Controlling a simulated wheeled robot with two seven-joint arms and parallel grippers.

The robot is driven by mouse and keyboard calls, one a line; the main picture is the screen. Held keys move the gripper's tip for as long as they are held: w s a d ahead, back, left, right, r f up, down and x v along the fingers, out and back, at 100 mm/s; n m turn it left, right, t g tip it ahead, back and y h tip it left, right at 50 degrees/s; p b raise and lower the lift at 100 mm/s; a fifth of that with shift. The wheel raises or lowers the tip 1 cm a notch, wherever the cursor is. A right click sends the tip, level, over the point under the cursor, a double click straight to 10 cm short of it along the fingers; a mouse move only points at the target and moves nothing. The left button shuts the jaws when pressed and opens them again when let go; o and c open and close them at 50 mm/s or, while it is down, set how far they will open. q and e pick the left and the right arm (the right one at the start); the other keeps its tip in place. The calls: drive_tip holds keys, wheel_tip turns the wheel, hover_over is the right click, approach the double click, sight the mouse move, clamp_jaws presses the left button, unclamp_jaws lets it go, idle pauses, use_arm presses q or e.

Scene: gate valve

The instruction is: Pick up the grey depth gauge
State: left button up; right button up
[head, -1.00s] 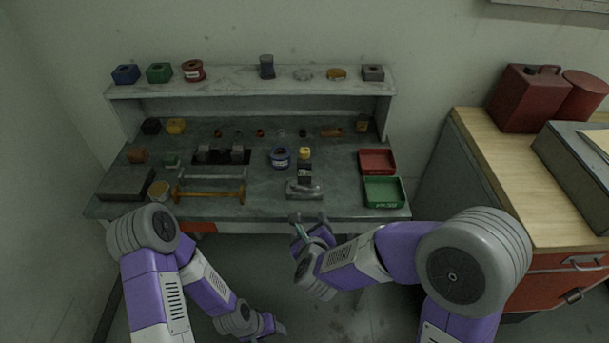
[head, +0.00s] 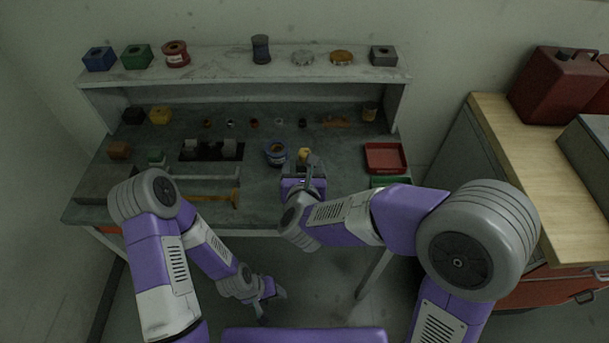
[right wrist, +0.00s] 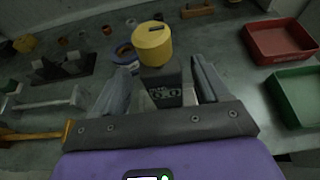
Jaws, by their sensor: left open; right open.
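A dark grey block with pale round marks, probably the grey depth gauge (right wrist: 165,94), stands between the spread fingers of my right gripper (right wrist: 162,82) in the right wrist view. I cannot tell whether the fingers touch it. A yellow round piece (right wrist: 152,43) shows just beyond or on top of it; I cannot tell which. In the head view my right gripper (head: 312,168) is open over the front of the bench and hides most of the block. My left gripper (head: 272,290) is open and empty, low in front of the bench.
A grey bar (head: 205,177) and an orange bar (head: 212,199) lie further left. A red tray (head: 385,158) and a partly hidden green tray (right wrist: 298,97) are to the right. A shelf (head: 215,70) spans the back.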

drive_tip(key=shift+x, duration=1.65)
drive_tip(key=shift+d, duration=0.1)
drive_tip(key=shift+c, duration=0.3)
